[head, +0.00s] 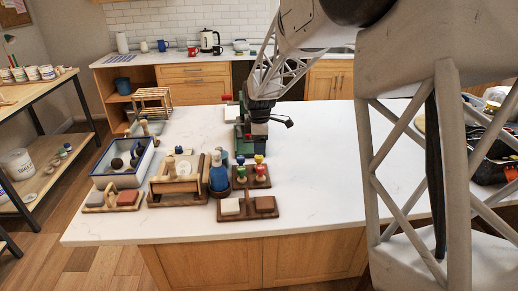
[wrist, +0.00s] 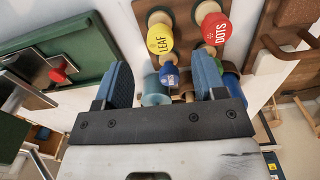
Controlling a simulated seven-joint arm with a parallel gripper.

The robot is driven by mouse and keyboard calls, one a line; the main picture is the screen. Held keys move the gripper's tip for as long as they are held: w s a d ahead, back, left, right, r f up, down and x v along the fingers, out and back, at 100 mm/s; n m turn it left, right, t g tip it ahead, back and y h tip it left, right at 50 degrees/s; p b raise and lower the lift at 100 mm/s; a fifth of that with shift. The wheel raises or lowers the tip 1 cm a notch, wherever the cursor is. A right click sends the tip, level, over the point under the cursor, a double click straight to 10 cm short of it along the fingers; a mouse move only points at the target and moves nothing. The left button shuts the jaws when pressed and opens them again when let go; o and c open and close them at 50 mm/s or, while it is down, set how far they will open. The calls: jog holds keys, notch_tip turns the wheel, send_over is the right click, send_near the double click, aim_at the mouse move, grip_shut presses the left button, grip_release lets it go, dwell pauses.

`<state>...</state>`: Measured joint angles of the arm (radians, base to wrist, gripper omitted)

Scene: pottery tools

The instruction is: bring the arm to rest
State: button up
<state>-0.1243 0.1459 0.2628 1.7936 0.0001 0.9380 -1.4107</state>
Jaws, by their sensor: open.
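My gripper (head: 258,130) hangs over the middle of the white counter in the head view, next to a dark green item (head: 240,138). In the wrist view my gripper (wrist: 162,82) has its two blue-padded fingers wide apart. Nothing is visibly gripped. Beyond the fingers are a yellow LEAF stamp (wrist: 160,38), a red DOTS stamp (wrist: 215,29) and a small blue-topped stamp (wrist: 169,75), with their lower parts partly hidden. The fingertips' contact with anything below cannot be told in the head view.
The stamp rack (head: 263,183), a blue bottle (head: 218,172), a wooden tray with blocks (head: 247,215), a wooden box (head: 178,200) and a blue-rimmed basin (head: 108,178) crowd the counter's left half. The countertop (head: 318,165) right of my gripper is clear.

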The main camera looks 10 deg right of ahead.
dwell(0.3)
jog(key=s+d+r+m, duration=0.2)
jog(key=s+r+m, duration=0.15)
jog(key=s, duration=0.45)
jog(key=s+d+r+m+t, duration=0.1)
jog(key=s+d+r+m, duration=0.2)
jog(key=s, duration=0.4)
jog(key=s+d+r+m, duration=0.25)
jog(key=s+r, duration=0.25)
jog(key=s, duration=0.3)
jog(key=s+d+f+m+t, duration=0.1)
jog(key=s+m, duration=0.7)
jog(key=s, duration=1.5)
jog(key=shift+d+f+m+t, duration=0.3)
jog(key=shift+d+f+m, duration=0.15)
jog(key=shift+d, duration=0.2)
